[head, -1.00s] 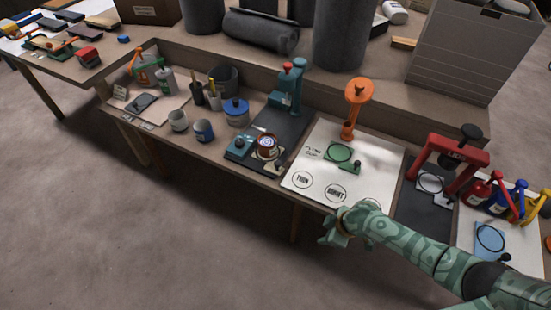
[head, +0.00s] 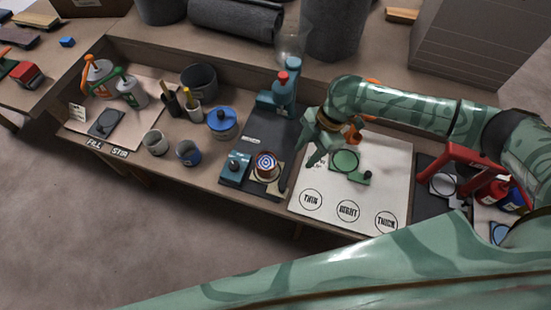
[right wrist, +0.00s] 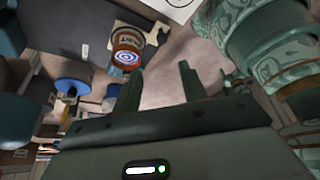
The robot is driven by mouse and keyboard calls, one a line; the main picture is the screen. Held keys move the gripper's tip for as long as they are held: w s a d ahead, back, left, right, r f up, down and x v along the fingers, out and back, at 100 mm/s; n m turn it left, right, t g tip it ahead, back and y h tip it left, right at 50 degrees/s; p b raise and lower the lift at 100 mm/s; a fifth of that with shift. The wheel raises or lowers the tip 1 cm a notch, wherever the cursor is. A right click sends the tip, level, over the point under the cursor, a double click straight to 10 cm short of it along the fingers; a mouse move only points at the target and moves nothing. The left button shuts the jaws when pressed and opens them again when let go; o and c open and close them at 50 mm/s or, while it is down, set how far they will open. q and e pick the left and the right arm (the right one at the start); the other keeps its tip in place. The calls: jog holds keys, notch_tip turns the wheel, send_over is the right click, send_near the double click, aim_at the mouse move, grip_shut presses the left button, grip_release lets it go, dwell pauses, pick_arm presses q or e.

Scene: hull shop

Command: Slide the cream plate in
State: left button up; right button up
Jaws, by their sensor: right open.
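The cream plate (head: 274,178) lies at the front of the dark base of the teal press (head: 284,92), and only its edges show. A brown can with a blue-and-white ringed top (head: 266,163) stands on it and hides most of it. The can also shows in the right wrist view (right wrist: 127,45). My right gripper (head: 307,160) hangs above the bench, to the right of the can and apart from it. Its two fingers are spread and empty in the right wrist view (right wrist: 160,88). My left gripper is not in view.
A teal block (head: 234,168) sits left of the can. A white board (head: 330,213) with a green plate (head: 346,161) lies to the right, beside a red press (head: 462,165). Blue pot (head: 222,124) and cups stand left. My arm covers the lower right.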

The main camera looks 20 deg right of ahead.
aim_at(283, 187)
pick_arm(q)
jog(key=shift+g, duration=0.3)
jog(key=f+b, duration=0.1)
jog(key=b, duration=0.1)
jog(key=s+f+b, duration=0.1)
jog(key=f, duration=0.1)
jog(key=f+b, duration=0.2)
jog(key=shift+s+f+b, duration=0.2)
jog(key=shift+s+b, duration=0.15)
pick_arm(e)
jog(key=x, duration=1.5)
jog(key=shift+s+a+f, duration=0.1)
jog(key=shift+s+f, duration=0.1)
jog(key=shift+f, duration=0.1)
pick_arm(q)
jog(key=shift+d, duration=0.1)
pick_arm(e)
jog(key=shift+c, duration=0.2)
